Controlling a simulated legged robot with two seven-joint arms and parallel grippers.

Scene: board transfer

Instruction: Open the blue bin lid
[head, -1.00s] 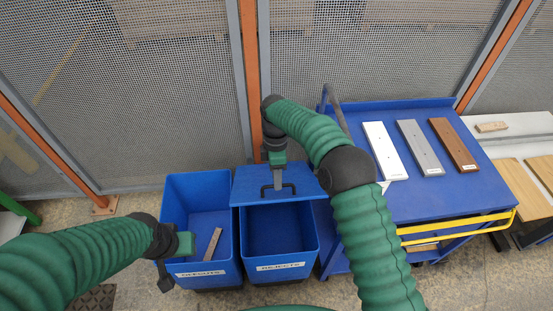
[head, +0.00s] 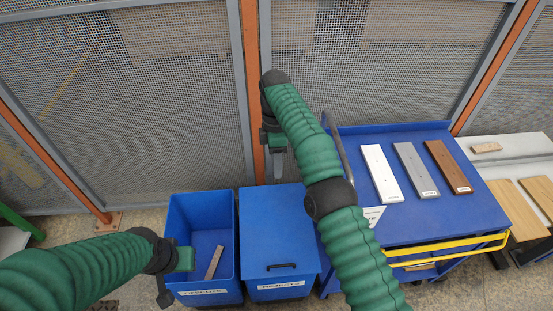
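The blue bin labelled REJECTS (head: 280,292) stands at the lower middle. Its flat blue lid (head: 275,225) lies down over the top and hides the inside. A dark bar handle (head: 282,266) is near the lid's front edge. My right gripper (head: 275,168) is behind the lid's back edge in the picture, near the orange post, apart from the handle. Its fingers point down and show nearly edge-on, so their gap is unclear. My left gripper (head: 165,288) is at the front left of the neighbouring bin, and its fingers are partly hidden.
The open blue OFFCUTS bin (head: 203,293) stands directly left, with a wood strip (head: 214,262) inside. A blue cart (head: 405,215) at right holds a white, a grey and a brown board. A mesh fence (head: 130,110) and orange post (head: 248,100) stand behind.

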